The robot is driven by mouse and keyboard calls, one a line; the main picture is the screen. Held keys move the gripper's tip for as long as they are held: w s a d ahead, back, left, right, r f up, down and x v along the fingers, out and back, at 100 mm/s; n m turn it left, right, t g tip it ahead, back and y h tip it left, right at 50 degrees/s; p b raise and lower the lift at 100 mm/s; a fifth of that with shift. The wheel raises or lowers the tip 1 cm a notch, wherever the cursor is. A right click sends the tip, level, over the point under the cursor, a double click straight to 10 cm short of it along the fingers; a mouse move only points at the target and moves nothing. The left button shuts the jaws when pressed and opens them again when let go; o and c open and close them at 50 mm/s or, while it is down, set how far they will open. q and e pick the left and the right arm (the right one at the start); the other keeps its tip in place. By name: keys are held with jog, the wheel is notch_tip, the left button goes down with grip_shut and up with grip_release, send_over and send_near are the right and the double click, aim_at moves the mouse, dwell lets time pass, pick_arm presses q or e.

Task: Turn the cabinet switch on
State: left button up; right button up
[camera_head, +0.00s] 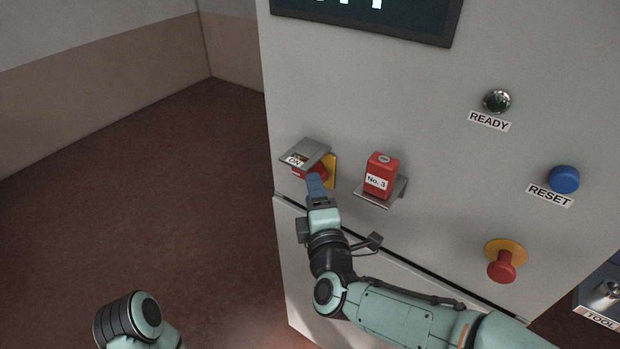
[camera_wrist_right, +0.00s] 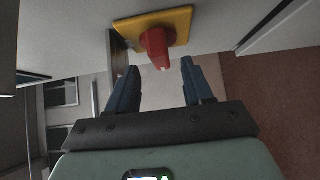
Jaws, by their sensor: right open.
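The cabinet switch is a red knob (camera_wrist_right: 157,45) on a yellow plate (camera_wrist_right: 178,22), set on the pale cabinet face. In the head view the red knob (camera_head: 309,172) is partly hidden under a small grey hood with an "ON" label (camera_head: 295,160) and behind my fingers. My right gripper (camera_head: 316,184) is just in front of it, with blue fingers. In the right wrist view my right gripper (camera_wrist_right: 160,68) is open, its fingers apart on either side of the knob's line, with the knob's tip near the gap. I see no grip on it. My left gripper is out of view.
Further right are a READY lamp (camera_head: 497,101), a blue RESET button (camera_head: 564,179) and a red mushroom button (camera_head: 502,266). The floor left of the cabinet is clear.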

jog(key=w, duration=0.5)
jog(key=shift+a, duration=0.4)
jog(key=shift+s, duration=0.1)
